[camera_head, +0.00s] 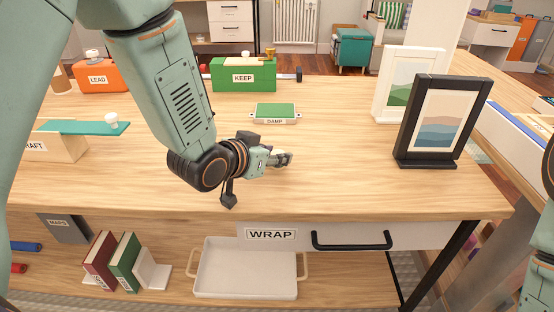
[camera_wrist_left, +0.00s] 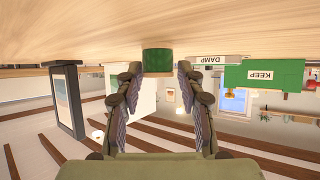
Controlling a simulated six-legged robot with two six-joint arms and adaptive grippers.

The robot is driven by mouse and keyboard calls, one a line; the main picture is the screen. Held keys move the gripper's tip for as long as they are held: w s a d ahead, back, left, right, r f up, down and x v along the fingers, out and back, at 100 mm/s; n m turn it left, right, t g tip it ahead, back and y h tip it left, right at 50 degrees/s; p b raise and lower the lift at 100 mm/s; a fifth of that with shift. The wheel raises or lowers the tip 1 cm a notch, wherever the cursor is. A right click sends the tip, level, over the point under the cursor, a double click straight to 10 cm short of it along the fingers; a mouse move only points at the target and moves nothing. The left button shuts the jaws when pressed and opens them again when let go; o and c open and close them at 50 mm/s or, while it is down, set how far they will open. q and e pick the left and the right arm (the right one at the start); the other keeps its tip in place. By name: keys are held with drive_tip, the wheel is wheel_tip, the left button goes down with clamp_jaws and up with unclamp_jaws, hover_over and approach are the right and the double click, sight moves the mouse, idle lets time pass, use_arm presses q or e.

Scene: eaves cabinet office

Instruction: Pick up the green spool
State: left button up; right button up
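A dark green cylinder (camera_wrist_left: 157,62), which looks like the green spool, shows in the left wrist view on the wooden surface, in a picture turned upside down. It is lined up between the two fingertips of my left gripper (camera_wrist_left: 157,72). The fingers are apart, with no clear grip on it; how far it lies between them I cannot tell. In the head view my left gripper (camera_head: 285,160) is low over the middle of the desk, pointing right, and I cannot make out the spool there. My right gripper is out of view.
A green-topped DAMP pad (camera_head: 275,112) and a green KEEP box (camera_head: 244,76) stand behind the gripper. A black picture frame (camera_head: 440,122) and a white one (camera_head: 410,82) stand right. An orange LEAD box (camera_head: 101,79) is back left. The desk's front right is clear.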

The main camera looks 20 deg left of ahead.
use_arm(q)
drive_tip(key=shift+d, duration=0.15)
drive_tip(key=c, duration=0.5)
drive_tip(key=shift+r, duration=0.1)
